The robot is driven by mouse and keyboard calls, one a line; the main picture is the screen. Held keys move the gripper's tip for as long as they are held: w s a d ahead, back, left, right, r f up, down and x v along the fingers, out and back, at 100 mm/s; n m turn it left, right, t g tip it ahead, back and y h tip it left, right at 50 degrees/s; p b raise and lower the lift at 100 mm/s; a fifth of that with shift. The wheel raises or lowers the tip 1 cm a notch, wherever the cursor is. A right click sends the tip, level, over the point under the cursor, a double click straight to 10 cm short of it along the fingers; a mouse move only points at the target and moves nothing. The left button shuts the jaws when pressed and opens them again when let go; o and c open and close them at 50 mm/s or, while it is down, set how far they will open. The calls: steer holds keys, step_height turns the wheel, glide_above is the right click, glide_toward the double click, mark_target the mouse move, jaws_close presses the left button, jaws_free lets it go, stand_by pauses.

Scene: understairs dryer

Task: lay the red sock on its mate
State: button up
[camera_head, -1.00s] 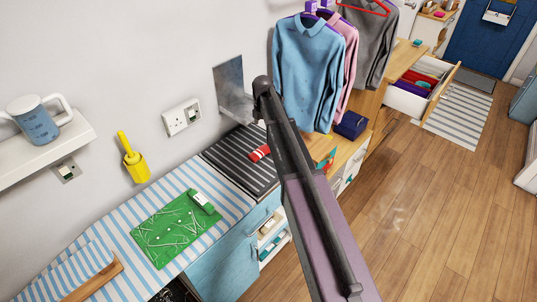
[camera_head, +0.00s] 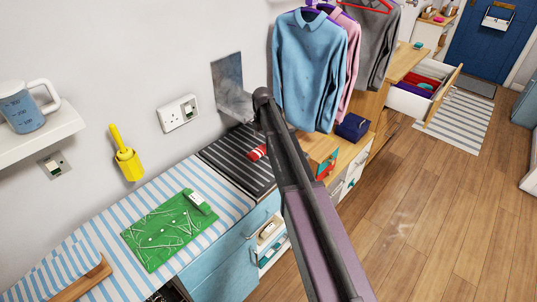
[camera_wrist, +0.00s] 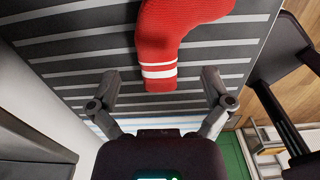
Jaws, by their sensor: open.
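A red sock (camera_wrist: 183,28) with white stripes near its cuff lies on a dark grey striped surface (camera_wrist: 85,47) in the wrist view. In the head view, part of the red sock (camera_head: 257,152) shows on the dark striped mat (camera_head: 236,164), beside my arm. My gripper (camera_wrist: 161,80) is open and empty, its two fingers apart on either side of the cuff end. I cannot tell its height above the sock. The head view does not clearly show the gripper. A second matching sock cannot be made out.
A metal plate (camera_head: 230,85) stands on the wall behind the mat. Hanging shirts (camera_head: 306,70) and a dark blue box (camera_head: 352,127) are to the right. An open white drawer (camera_head: 408,103) holds coloured cloth. A green board (camera_head: 165,238) lies on the blue-striped cover (camera_head: 222,192).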

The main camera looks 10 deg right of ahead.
mark_target(264, 148)
steer(key=shift+f, duration=0.15)
stand_by(0.3)
steer(key=shift+d+f+b, duration=0.15)
steer(key=shift+f+b, duration=2.35)
steer(key=shift+b, duration=0.1)
steer(key=c, duration=0.7)
steer(key=shift+r, duration=0.25)
step_height(264, 148, up, 4)
steer(key=p, duration=0.4)
steer(key=shift+f, duration=0.15)
steer(key=s, duration=1)
steer(key=s+r+p, duration=0.1)
steer(key=s, duration=0.5)
steer(key=shift+d, duration=0.3)
